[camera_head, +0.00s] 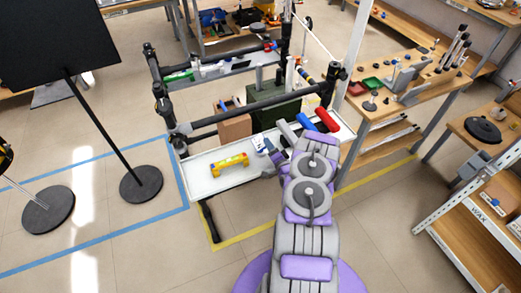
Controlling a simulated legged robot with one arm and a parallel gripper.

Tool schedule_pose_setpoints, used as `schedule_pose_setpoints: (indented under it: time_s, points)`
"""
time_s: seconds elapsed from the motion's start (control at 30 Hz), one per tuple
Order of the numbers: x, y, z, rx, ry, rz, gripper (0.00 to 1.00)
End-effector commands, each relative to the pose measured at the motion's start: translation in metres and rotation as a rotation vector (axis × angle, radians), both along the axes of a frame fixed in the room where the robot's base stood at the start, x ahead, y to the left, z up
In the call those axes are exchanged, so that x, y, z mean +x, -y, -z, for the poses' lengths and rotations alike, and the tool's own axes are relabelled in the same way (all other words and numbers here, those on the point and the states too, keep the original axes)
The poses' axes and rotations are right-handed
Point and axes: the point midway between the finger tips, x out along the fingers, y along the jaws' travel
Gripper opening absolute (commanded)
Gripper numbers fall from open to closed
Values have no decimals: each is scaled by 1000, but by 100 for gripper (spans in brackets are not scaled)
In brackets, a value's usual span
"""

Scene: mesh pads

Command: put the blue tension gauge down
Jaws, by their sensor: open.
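My gripper (271,160) is over the right half of a white tray (206,182) on the cart's near side. It is open; my own arm hides part of it. A small blue and white item (261,144), which may be the blue tension gauge, is just beyond the gripper and seems to rest on the tray. I cannot tell whether the jaws touch it. A blue cylinder (306,122) lies farther right, beside a red cylinder (326,119).
The tray's left end is bare. Black rails (250,108) and a green box (277,113) stand behind. A wooden workbench (398,104) is at right, a black stand (141,184) at left.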

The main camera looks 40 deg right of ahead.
Motion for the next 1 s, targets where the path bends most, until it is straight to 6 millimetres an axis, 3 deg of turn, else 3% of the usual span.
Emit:
schedule_pose_setpoints:
  time_s: [0.4,0.7,1.0]
  points:
    - [47,3,-2,0,0,-1,47]
    - [53,5,-3,2,0,0,47]
    - [52,5,-3,2,0,0,20]
